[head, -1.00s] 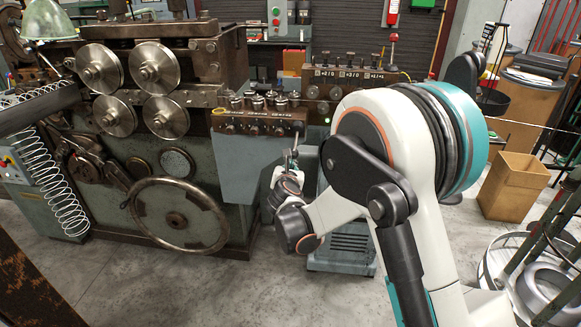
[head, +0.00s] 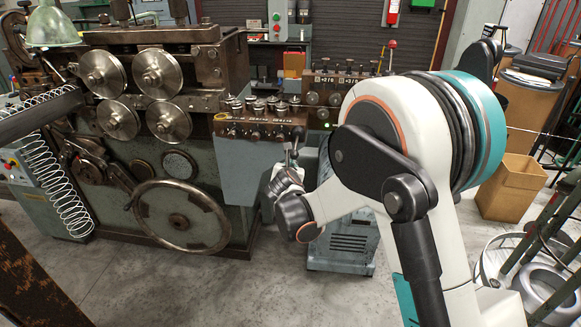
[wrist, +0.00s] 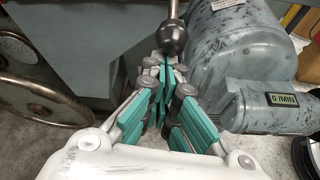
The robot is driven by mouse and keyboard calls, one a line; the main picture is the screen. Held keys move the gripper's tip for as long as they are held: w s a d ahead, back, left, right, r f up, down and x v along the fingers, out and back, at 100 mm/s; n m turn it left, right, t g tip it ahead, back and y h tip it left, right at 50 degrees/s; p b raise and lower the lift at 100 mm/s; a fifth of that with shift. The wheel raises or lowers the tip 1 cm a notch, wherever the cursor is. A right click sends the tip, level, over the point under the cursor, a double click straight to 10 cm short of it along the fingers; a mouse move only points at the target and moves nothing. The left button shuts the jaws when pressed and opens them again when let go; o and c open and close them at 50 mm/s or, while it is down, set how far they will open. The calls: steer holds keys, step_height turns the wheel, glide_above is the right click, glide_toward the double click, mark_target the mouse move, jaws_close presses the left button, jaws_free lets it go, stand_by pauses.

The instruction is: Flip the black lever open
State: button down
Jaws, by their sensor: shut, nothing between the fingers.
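A dark lever with a round black knob (wrist: 174,38) hangs down at the top middle of the wrist view. In the head view the lever (head: 288,154) hangs below the front of the brown control box. My gripper (wrist: 164,68) is shut and empty, its teal-padded fingers together just below the knob in the wrist picture. I cannot tell whether the fingertips touch the knob. In the head view my gripper (head: 287,168) is small and partly hidden by my own wrist, just under the box.
The brown control box (head: 248,127) has several knobs on top. A large handwheel (head: 180,218) is at the left. A grey motor (wrist: 240,58) with a readout unit (wrist: 270,106) stands close on the right. A cardboard box (head: 512,187) sits on the floor further right.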

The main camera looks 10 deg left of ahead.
steer(key=r+g+p, duration=0.2)
steer(key=r+p, duration=0.1)
steer(key=r+g+p, duration=0.1)
steer(key=r, duration=0.1)
steer(key=shift+s+r+p, duration=0.1)
steer(key=shift+s+p, duration=0.2)
steer(key=shift+s, duration=0.1)
steer(key=shift+w+a+r+p, duration=0.15)
steer(key=shift+r+p, duration=0.2)
steer(key=shift+r, duration=0.3)
steer(key=shift+w+d+r+p, duration=0.1)
steer(key=shift+r+p, duration=0.2)
steer(key=shift+r, duration=0.3)
steer(key=shift+w+r, duration=0.1)
steer(key=shift+r, duration=0.1)
glide_toward(291, 156)
steer(key=s+r, duration=0.1)
steer(key=s+a+r, duration=0.1)
steer(key=shift+s+r, duration=0.35)
steer(key=shift+s, duration=0.05)
